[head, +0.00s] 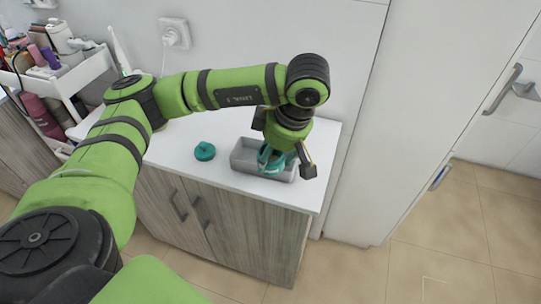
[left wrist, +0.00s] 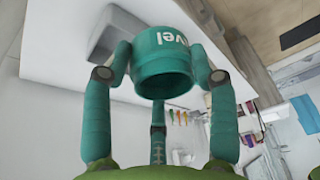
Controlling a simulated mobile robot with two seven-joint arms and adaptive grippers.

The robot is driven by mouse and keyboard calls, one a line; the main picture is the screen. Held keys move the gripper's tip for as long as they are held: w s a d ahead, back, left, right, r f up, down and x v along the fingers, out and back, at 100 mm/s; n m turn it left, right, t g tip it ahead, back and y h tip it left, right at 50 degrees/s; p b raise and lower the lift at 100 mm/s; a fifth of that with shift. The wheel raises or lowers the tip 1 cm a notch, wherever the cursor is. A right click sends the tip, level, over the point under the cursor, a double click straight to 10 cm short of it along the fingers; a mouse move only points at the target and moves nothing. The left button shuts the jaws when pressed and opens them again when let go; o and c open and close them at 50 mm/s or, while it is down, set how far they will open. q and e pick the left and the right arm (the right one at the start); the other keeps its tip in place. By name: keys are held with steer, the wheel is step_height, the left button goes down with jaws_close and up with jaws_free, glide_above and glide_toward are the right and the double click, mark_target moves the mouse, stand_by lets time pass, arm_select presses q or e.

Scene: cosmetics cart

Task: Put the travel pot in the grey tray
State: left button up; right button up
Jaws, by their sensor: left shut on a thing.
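The teal travel pot (head: 266,161) is held by my left gripper (head: 283,150), which is shut on it. In the left wrist view the pot (left wrist: 163,62) sits between the fingers, with its open mouth toward the camera and part of its white lettering showing. In the head view the pot overlaps the grey tray (head: 241,160) on the white counter. In the left wrist view the tray (left wrist: 112,38) shows behind and left of the pot. I cannot tell whether the pot touches the tray. My right gripper is not in view.
A teal lid-like piece (head: 204,151) lies on the white counter (head: 178,140), left of the tray. A white cart (head: 62,83) with bottles stands at the far left. A wall socket with a plug (head: 174,35) is behind. A tall white cabinet (head: 385,130) stands right of the counter.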

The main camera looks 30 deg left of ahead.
arm_select(q)
steer(key=w+a+f, duration=0.2)
steer(key=w, duration=0.1)
steer(key=w+a+f, duration=0.3)
steer(key=shift+a, duration=0.35)
steer(key=shift+w+a+f, duration=0.1)
steer(key=shift+w+a, duration=0.05)
steer(key=shift+w, duration=0.05)
steer(key=shift+f, duration=0.2)
step_height(320, 180, down, 3)
steer(key=shift+f+p, duration=0.1)
steer(key=shift+p, duration=0.65)
steer(key=shift+f, duration=0.3)
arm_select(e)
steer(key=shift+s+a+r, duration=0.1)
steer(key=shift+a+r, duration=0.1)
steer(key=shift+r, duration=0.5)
arm_select(q)
steer(key=o, duration=1)
steer(key=shift+f, duration=0.1)
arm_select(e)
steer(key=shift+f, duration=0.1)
